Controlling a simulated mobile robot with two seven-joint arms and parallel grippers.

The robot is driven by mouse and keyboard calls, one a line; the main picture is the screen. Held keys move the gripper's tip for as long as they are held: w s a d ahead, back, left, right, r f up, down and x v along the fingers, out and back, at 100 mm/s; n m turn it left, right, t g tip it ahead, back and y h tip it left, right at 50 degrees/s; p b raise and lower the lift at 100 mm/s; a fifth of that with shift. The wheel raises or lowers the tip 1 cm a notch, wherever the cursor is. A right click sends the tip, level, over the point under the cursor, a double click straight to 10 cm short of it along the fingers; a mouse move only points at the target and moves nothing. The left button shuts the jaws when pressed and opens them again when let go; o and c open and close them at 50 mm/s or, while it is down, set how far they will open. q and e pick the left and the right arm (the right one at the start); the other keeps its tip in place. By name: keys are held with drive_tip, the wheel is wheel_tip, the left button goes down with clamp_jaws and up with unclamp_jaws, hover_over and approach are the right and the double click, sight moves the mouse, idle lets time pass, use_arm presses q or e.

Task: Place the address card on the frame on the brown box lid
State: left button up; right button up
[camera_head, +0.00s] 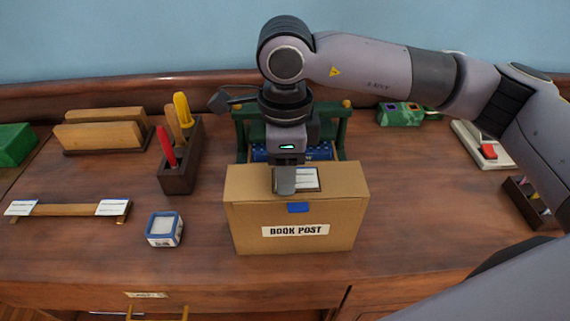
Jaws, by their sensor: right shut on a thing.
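The brown box (297,225) stands on the desk, labelled "BOOK POST", with a blue tab at the top of its front. On its lid is a dark-edged frame (318,186). The white address card (307,175) shows within the frame's outline, partly hidden by my right gripper. My right gripper (285,184) points down over the lid and is shut on the card at its left side. Whether the card touches the frame or is just above it, I cannot tell. My left gripper is not in view.
A low wooden rack (66,210) holds white cards at both ends. A small blue-and-white pot (164,229) sits left of the box. A dark tool holder (180,170) stands behind it. A green stand (241,135) is behind the box.

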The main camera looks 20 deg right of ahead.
drive_tip(key=shift+s+f+b, duration=0.25)
drive_tip(key=shift+f+b, duration=0.6)
drive_tip(key=o, duration=1)
drive_tip(key=shift+r+p, duration=0.45)
drive_tip(key=shift+p, duration=0.1)
wheel_tip(320, 180, up, 13)
drive_tip(key=shift+w+f+b, duration=0.1)
drive_tip(key=shift+w+b, duration=0.05)
drive_tip(key=shift+b, duration=0.3)
